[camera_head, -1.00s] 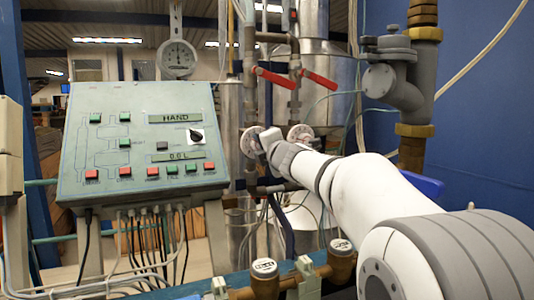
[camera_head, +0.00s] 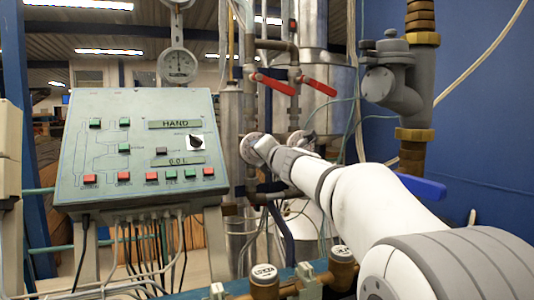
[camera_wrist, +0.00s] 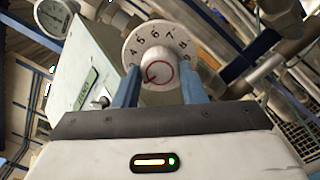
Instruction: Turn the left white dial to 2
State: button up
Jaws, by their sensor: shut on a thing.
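The left white dial (camera_head: 249,150) is a round disc on the pipework right of the control panel. In the wrist view, the dial (camera_wrist: 143,40) shows black numbers, with 5, 6, 7 and 8 readable along its upper rim. Its white knob (camera_wrist: 158,72) has a red ring on the front. My gripper (camera_wrist: 159,88) has one blue finger on each side of the knob and is shut on it. In the head view my gripper (camera_head: 262,146) covers part of the dial. The dial's setting cannot be read clearly.
A second white dial (camera_head: 298,138) sits just right, partly behind my arm. Red lever handles (camera_head: 272,84) are above. The green control panel (camera_head: 135,130) stands left, with buttons and a black knob (camera_head: 196,142). Brass-coloured fittings (camera_head: 342,266) are low in front.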

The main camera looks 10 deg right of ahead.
jog(key=shift+r, duration=0.1)
jog(key=o, duration=1)
jog(key=shift+s+d, duration=0.25)
jog(key=shift+s, duration=1)
jog(key=shift+s+d, duration=0.3)
jog(key=shift+s, duration=1)
jog(key=shift+s+d, duration=0.25)
jog(key=shift+s, duration=1)
